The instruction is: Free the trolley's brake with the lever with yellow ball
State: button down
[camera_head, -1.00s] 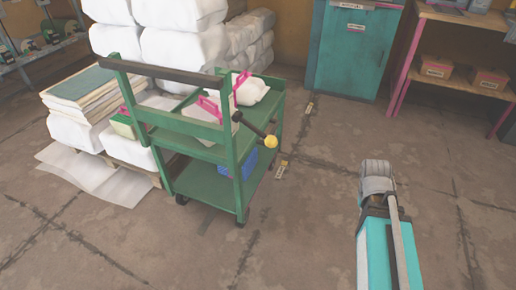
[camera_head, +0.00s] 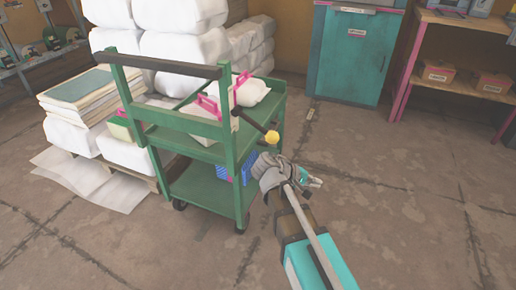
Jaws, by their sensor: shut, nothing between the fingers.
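The green trolley (camera_head: 231,141) stands upright left of centre. Its dark lever (camera_head: 250,123) slopes down to the right from the trolley's near right post and ends in a yellow ball (camera_head: 271,137). My gripper (camera_head: 314,182) is at the end of my arm, below and to the right of the ball in the picture. It looks apart from the ball, though the depth between them is hard to judge. The gripper is shut and empty, and its fingertips point right. My wrist partly covers the floor beside the trolley's right side. The brake itself cannot be made out.
White wrapped bales (camera_head: 183,55) and a stack of sheets (camera_head: 85,97) stand behind and left of the trolley. A teal cabinet (camera_head: 352,62) and a wooden shelf with pink posts (camera_head: 468,50) stand at the back right. The floor (camera_head: 410,180) right of the trolley is clear.

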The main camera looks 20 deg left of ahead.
aim_at(258, 126)
jog(key=s+a+r+n+t+b, duration=0.1)
jog(key=s+a+r+n+t, duration=0.1)
jog(key=a, duration=0.7)
jog(key=s+a+r+n+t+h+b, duration=0.1)
jog(key=s+a+r+n+t+b, duration=0.1)
jog(key=s+a+t, duration=0.3)
jog(key=s+a+r+n+t+h+b, duration=0.1)
jog(key=s+a+r+t+b, duration=0.1)
jog(key=a, duration=1.1)
notch_tip(258, 126, up, 2)
jog(key=shift+s+a+r+n+t, duration=0.25)
jog(key=shift+s+n+t, duration=0.15)
jog(key=shift+s+t, duration=0.5)
jog(key=shift+w+d, duration=0.15)
jog(key=shift+w, duration=0.15)
jog(key=s+d+r+p+x, duration=0.1)
jog(key=p+x, duration=0.3)
jog(key=x, duration=0.8)
jog(key=shift+s+d+r, duration=0.2)
jog(key=shift+d+r, duration=0.05)
jog(key=shift+d, duration=0.35)
jog(key=shift+a, duration=0.1)
